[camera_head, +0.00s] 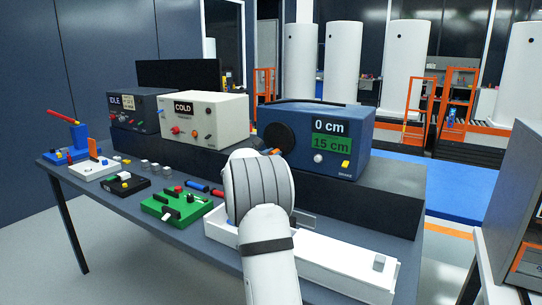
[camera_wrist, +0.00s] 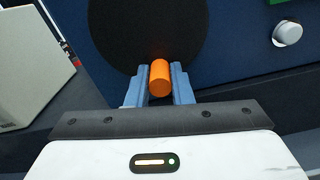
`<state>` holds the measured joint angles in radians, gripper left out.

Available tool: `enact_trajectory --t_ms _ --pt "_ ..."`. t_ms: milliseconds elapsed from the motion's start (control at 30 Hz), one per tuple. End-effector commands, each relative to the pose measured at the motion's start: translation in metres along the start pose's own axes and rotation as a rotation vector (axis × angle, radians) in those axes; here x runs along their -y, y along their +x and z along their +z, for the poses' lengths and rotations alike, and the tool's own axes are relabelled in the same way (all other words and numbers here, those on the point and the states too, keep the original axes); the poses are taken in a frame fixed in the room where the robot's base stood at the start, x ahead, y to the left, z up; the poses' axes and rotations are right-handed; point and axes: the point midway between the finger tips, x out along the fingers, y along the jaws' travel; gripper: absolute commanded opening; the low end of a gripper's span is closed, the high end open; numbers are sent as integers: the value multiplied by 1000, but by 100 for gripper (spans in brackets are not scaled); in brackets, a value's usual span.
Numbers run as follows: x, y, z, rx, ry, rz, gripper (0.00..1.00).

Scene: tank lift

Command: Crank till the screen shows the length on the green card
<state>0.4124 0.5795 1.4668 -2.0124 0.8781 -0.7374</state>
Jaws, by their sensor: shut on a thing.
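The blue crank box (camera_head: 350,136) stands on a dark raised block at the back of the bench. Its screen (camera_head: 330,126) reads "0 cm", and the green card (camera_head: 332,145) below it reads "15 cm". A black crank disc (camera_head: 278,138) is on its front, left of the screen. In the wrist view, my gripper (camera_wrist: 159,84) is shut on the orange crank handle (camera_wrist: 160,77) at the lower part of the black disc (camera_wrist: 150,30). In the head view my arm hides part of the area below the disc.
A cream box (camera_head: 205,118) marked "COLD" and a dark box (camera_head: 134,110) marked "IDLE" stand to the left. A green board (camera_head: 176,207), a white tray (camera_head: 340,262) and small parts lie on the bench. White tanks (camera_head: 404,65) stand behind.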

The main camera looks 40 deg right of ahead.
Motion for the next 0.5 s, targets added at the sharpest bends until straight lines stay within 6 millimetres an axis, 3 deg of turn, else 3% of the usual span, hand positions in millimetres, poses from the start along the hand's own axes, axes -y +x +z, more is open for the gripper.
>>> enact_trajectory --t_ms 100,500 --pt "-6 -7 -1 -1 0 6 0" --pt "-4 0 -5 2 96 2 0"
